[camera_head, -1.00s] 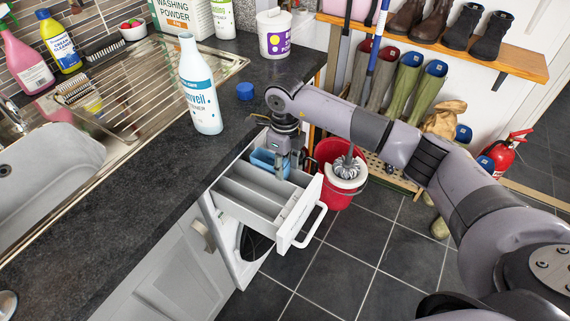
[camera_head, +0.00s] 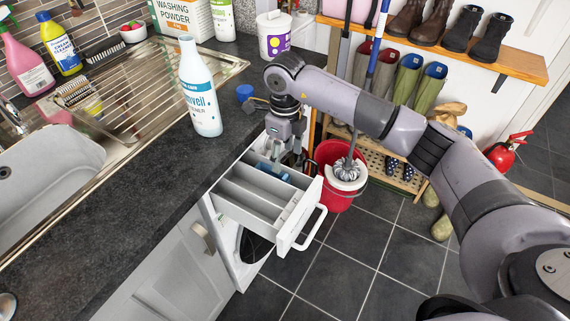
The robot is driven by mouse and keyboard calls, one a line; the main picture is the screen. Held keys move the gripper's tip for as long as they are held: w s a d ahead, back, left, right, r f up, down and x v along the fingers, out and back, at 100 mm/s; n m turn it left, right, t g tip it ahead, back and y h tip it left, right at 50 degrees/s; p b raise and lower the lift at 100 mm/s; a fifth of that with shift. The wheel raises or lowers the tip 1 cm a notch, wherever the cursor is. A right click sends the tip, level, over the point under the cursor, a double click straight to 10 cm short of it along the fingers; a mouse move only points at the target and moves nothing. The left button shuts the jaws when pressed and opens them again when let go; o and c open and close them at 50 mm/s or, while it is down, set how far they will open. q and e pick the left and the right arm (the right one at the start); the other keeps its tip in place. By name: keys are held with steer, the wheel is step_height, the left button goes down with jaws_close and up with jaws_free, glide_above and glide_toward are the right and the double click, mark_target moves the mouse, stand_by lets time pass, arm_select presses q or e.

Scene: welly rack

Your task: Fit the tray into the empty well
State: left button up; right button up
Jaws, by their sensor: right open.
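The white drawer (camera_head: 290,237) is pulled out under the dark counter and has several grey wells side by side. The blue tray (camera_head: 285,178) shows as small patches low in the far well, below the rim. Much of it is hidden by the drawer's walls and my gripper, so I cannot tell whether it sits flat. My right gripper (camera_head: 288,156) is open above the far side of the drawer, pointing down, apart from the tray as far as I can see. The nearer wells look empty. My left gripper is not in view.
A red bucket (camera_head: 333,198) with a mop stands on the floor just right of the drawer. The boot rack (camera_head: 400,177) is behind it. The tiled floor in front is clear.

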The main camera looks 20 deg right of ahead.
step_height(320, 180, up, 7)
steer(key=shift+f, duration=0.15)
stand_by(0.5)
